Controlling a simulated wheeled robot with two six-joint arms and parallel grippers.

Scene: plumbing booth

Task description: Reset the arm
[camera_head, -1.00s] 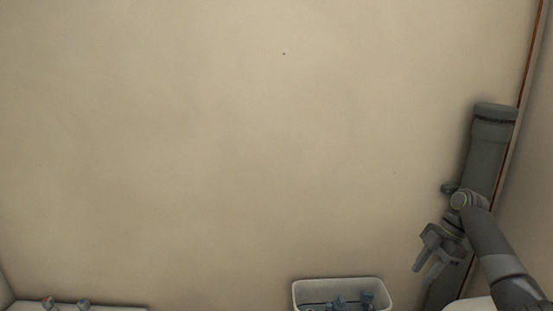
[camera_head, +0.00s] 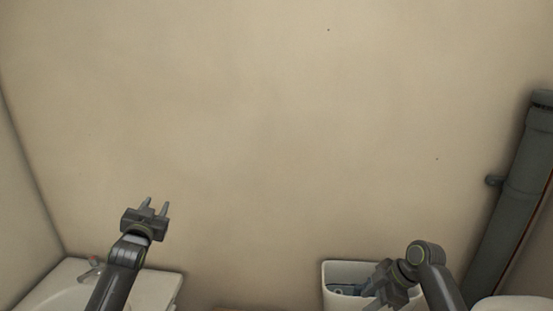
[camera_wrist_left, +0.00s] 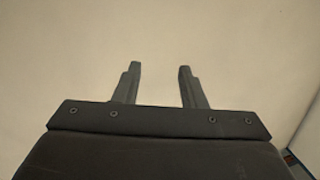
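My left gripper (camera_head: 154,208) is raised in front of the plain wall, above the sink, with its fingers pointing up. Its two fingers also show in the left wrist view (camera_wrist_left: 160,75), apart with nothing between them, so it is open and empty. My right gripper (camera_head: 372,301) is low at the bottom, in front of the white bin, pointing down and left. Its fingertips are near the lower frame edge, and I cannot tell how far apart they are.
A white sink (camera_head: 155,287) with a tap (camera_head: 92,265) is at the lower left. A white bin (camera_head: 341,271) with grey-blue items stands at the bottom right of centre. A thick grey pipe (camera_head: 524,175) runs along the right. The wall's middle is clear.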

